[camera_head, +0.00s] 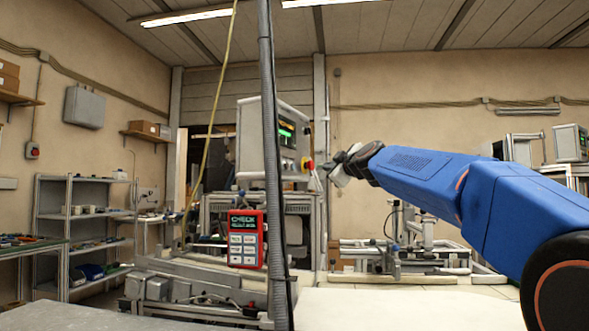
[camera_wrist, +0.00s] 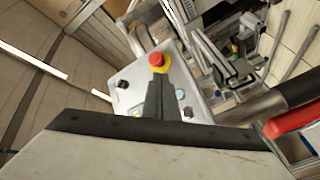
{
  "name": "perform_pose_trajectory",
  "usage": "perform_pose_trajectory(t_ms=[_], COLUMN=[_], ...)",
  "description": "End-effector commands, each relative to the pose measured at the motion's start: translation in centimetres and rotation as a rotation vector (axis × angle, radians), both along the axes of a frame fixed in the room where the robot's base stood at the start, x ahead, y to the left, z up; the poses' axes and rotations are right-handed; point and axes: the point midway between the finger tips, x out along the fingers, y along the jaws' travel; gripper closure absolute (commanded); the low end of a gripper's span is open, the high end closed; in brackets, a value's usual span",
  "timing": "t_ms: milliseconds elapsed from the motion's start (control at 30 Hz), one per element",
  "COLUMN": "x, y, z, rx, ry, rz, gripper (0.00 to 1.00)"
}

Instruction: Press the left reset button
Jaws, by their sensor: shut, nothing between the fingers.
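A grey control panel stands ahead; in the wrist view its face (camera_wrist: 190,74) carries a red mushroom button on a yellow base (camera_wrist: 158,61). Dark knobs (camera_wrist: 123,84) sit to either side of my fingers, and a pale bluish round button (camera_wrist: 179,94) shows just right of them. I cannot tell which control is the left reset button; my fingers hide part of the panel. My gripper (camera_wrist: 157,83) is shut and empty, in front of the panel, with its tips below the red button in the picture. In the head view my gripper (camera_head: 328,167) is right of the panel's red button (camera_head: 307,164).
A grey cabinet with a green-lit screen (camera_head: 286,133) stands behind a vertical pole (camera_head: 270,120) with a hose. A red box labelled CHECK (camera_head: 246,238) hangs left of the pole. Machine frames and a pale table top (camera_head: 410,308) lie below my arm.

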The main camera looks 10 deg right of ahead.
Motion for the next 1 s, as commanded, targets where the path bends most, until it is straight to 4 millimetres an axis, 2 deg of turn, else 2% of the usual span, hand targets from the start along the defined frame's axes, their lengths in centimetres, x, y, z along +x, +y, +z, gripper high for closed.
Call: perform_pose_trajectory(t_ms=[133, 567, 1000], x=[0.4, 0.7, 3.5], y=[-0.2, 0.3, 4.2], z=[0.5, 0.5, 0.4], rx=[-0.007, -0.01, -0.009], ry=[-0.014, -0.013, -0.011], rz=[-0.005, -0.004, -0.004], gripper=[1.0, 1.0, 1.0])
